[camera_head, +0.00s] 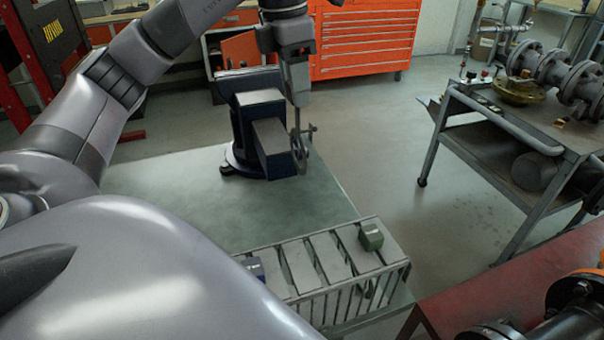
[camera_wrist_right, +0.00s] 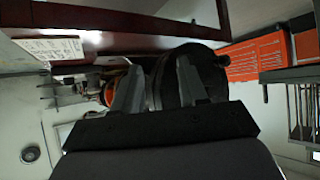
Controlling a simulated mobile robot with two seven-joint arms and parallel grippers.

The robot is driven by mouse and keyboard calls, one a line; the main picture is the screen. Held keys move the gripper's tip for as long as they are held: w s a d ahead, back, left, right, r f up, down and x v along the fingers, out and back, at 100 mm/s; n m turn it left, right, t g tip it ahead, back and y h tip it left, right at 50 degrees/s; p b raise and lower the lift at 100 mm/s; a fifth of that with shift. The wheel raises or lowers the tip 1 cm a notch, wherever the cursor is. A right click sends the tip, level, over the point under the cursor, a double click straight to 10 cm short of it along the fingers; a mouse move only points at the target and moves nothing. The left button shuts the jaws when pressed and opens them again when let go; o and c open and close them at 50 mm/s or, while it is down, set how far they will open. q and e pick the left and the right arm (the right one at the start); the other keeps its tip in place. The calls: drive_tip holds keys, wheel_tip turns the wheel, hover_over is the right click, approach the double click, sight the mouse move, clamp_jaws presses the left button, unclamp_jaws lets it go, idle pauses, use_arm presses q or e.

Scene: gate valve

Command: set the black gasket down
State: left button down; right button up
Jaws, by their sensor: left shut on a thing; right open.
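The black gasket (camera_head: 303,160) is a thin dark ring, seen at a steep angle in the head view. It hangs below my left gripper (camera_head: 297,128), which is shut on its upper edge. The ring is in front of the right side of the blue vise (camera_head: 258,125) in this view, and I cannot tell whether it touches the vise. My right gripper (camera_wrist_right: 158,82) shows in the right wrist view with its two fingers apart. A dark round flange-like part (camera_wrist_right: 205,75) is behind the fingers; I see nothing held between them.
The vise stands on a pale green bench top (camera_head: 165,185). A slotted grey rack (camera_head: 300,265) with a green block (camera_head: 371,236) lies along its near edge. A grey cart (camera_head: 490,140) with flanged pipework stands right. A red table (camera_head: 520,275) is at near right. Open floor lies between.

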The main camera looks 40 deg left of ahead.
use_arm(q)
drive_tip(key=b, duration=0.4)
hover_over(298, 167)
wheel_tip(298, 167, down, 11)
drive_tip(key=shift+a+f, duration=0.15)
wheel_tip(298, 167, down, 4)
drive_tip(key=shift+r, duration=0.1)
wheel_tip(298, 167, down, 5)
drive_tip(key=shift+r, duration=0.15)
drive_tip(key=c, duration=0.6)
unclamp_jaws()
